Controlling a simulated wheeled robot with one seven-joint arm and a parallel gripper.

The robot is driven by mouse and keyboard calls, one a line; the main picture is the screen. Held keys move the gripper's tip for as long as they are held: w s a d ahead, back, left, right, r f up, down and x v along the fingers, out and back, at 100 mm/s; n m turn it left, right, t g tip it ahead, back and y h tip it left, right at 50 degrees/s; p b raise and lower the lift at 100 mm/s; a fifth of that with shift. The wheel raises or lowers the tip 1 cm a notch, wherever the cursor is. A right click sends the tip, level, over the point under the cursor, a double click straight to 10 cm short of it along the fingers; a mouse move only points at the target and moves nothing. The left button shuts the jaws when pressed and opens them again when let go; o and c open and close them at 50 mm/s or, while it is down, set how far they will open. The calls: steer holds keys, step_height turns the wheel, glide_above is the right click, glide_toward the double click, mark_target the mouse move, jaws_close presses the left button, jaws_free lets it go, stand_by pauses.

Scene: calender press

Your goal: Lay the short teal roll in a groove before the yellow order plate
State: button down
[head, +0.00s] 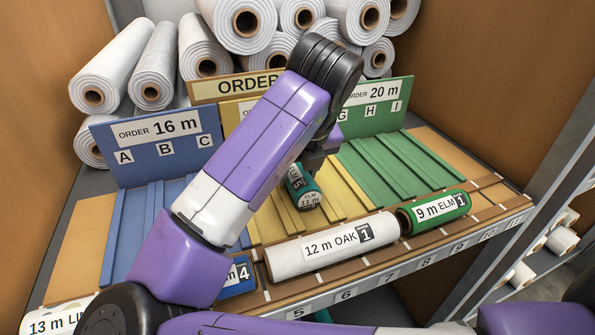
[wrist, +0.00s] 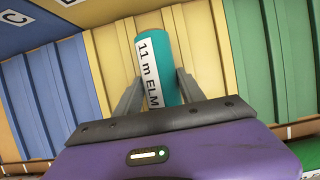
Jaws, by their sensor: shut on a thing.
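The short teal roll (head: 302,187) has a white label reading 11 m ELM. It also shows in the wrist view (wrist: 178,62), between the two fingers. My gripper (wrist: 156,88) is shut on the roll and holds it over the yellow grooved section (head: 338,201). The roll lies roughly along the grooves; I cannot tell whether it touches them. The yellow order plate (head: 231,112) stands behind the yellow grooves, mostly hidden by my arm in the head view.
Blue grooves (head: 135,212) with a 16 m plate (head: 157,150) lie left, green grooves (head: 385,165) with a 20 m plate right. White rolls (head: 245,20) are stacked behind.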

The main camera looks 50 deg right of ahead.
steer(key=shift+f, duration=0.1)
steer(key=c, duration=0.7)
jaws_free()
steer(key=shift+r, duration=0.25)
steer(key=p+v, duration=0.2)
steer(key=v, duration=0.9)
steer(key=shift+r, duration=0.4)
steer(key=shift+s+a, duration=0.1)
steer(key=shift+s, duration=0.05)
